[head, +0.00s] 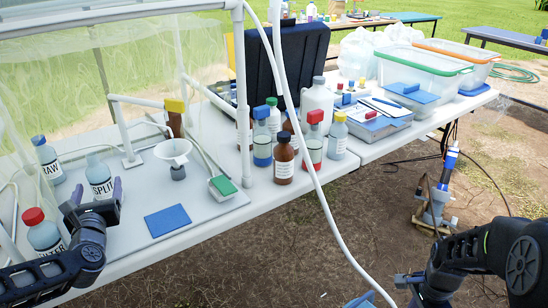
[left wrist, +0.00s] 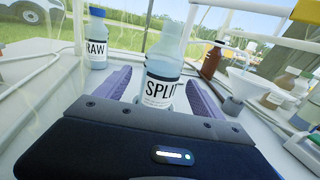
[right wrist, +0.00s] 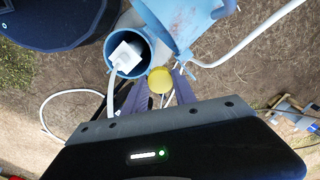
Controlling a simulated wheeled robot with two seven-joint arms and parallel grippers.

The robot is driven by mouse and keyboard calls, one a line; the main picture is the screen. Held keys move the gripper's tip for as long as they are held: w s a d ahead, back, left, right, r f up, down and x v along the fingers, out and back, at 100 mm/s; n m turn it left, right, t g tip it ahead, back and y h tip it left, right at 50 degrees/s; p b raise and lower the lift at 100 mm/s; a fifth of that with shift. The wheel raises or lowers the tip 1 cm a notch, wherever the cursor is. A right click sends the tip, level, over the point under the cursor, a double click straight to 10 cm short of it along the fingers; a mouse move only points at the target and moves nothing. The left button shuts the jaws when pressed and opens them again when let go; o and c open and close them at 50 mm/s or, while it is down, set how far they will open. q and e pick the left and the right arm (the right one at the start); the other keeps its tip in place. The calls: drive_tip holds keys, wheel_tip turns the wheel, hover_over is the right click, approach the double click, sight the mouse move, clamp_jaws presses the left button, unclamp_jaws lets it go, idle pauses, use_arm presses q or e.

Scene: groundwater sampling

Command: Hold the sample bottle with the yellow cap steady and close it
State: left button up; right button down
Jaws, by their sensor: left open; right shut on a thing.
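The sample bottle labelled SPLIT (head: 99,178) stands upright on the white table, with no coloured cap seen on its neck.
Bottles RAW (head: 48,160) and FILTER (head: 42,233) stand near SPLIT. A white hose (head: 318,190) crosses in front.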

sight(99, 187)
use_arm(q)
drive_tip(key=shift+b+x, duration=0.3)
drive_tip(key=shift+x, duration=0.8)
use_arm(e)
drive_tip(key=shift+f, duration=0.3)
use_arm(q)
drive_tip(key=shift+w+a, duration=0.15)
drive_tip(key=shift+w, duration=0.45)
use_arm(e)
drive_tip(key=shift+f, duration=0.2)
use_arm(q)
drive_tip(key=b+x, duration=0.1)
drive_tip(key=x, duration=0.3)
use_arm(e)
drive_tip(key=shift+f, duration=0.3)
use_arm(q)
drive_tip(key=shift+r, duration=0.1)
drive_tip(key=shift+c, duration=0.5)
clamp_jaws()
